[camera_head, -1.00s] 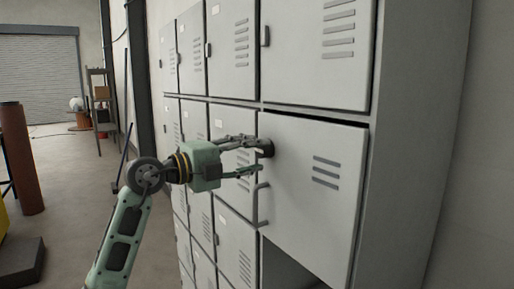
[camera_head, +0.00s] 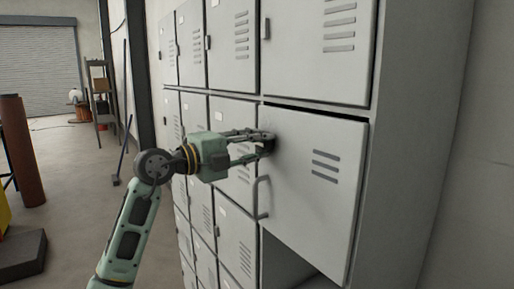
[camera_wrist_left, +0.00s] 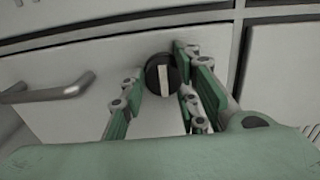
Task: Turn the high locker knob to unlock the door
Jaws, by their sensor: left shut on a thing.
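The locker door (camera_head: 315,180) is pale grey, with three short vent slots and a bent grey handle (camera_head: 262,198) at its left edge. The knob (camera_head: 268,145) is a dark round piece near the door's upper left corner, partly covered by my fingers. In the left wrist view the knob (camera_wrist_left: 162,76) is black with a pale, nearly upright bar. My right gripper is not in view.
Other grey locker doors (camera_head: 233,45) surround this one above and to the left. An open, dark compartment (camera_head: 283,262) lies below it. A plain wall (camera_head: 480,150) stands at right. The floor (camera_head: 85,190) at left is mostly free.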

